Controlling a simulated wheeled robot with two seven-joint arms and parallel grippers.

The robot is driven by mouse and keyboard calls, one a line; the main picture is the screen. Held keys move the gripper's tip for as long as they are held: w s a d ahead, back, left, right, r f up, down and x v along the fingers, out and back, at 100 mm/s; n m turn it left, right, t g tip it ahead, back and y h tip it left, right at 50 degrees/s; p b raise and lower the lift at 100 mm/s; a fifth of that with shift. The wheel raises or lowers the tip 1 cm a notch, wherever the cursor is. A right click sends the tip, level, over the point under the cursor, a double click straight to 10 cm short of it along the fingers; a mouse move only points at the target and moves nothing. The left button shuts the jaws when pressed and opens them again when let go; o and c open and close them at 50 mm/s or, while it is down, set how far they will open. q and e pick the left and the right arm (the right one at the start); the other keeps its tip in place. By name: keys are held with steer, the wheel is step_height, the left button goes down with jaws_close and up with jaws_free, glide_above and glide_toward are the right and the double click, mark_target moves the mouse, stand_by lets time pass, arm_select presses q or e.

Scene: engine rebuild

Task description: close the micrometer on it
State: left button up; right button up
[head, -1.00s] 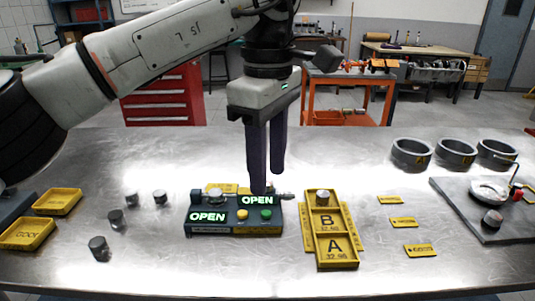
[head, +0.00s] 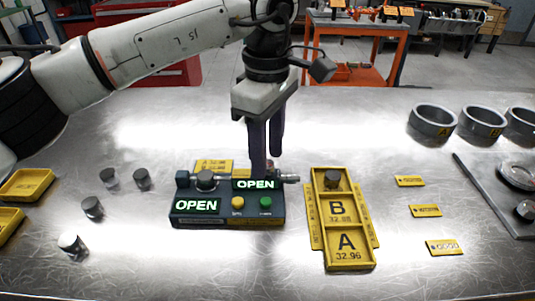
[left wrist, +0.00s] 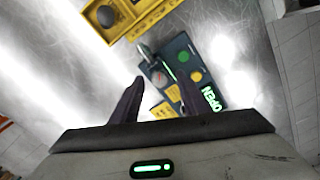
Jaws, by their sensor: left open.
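The micrometer (head: 222,218) is a dark box on the metal table with two lit displays reading OPEN and a yellow and a green button (head: 265,202). A grey metal cylinder (head: 205,180) sits at its left end. The spindle (head: 290,178) sticks out at its right. My left gripper (head: 266,172) points down at the back right of the micrometer, open and empty. One finger partly hides the spindle side. In the left wrist view the micrometer (left wrist: 177,52) shows between and beyond the fingers (left wrist: 158,97). My right gripper is not in view.
A yellow tray (head: 341,258) marked A and B stands to the right, with a cylinder (head: 332,179) at its top. Several loose cylinders (head: 92,207) and yellow trays (head: 27,184) lie left. Yellow tags (head: 425,211) and grey rings (head: 433,121) are right. The front strip is clear.

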arm_select(q)
steer(key=shift+f, duration=0.55)
jaws_close()
steer(key=shift+n, duration=0.3)
steer(key=n, duration=0.3)
steer(key=shift+w, duration=0.1)
steer(key=shift+n+b, duration=0.35)
steer(key=shift+n, duration=1.45)
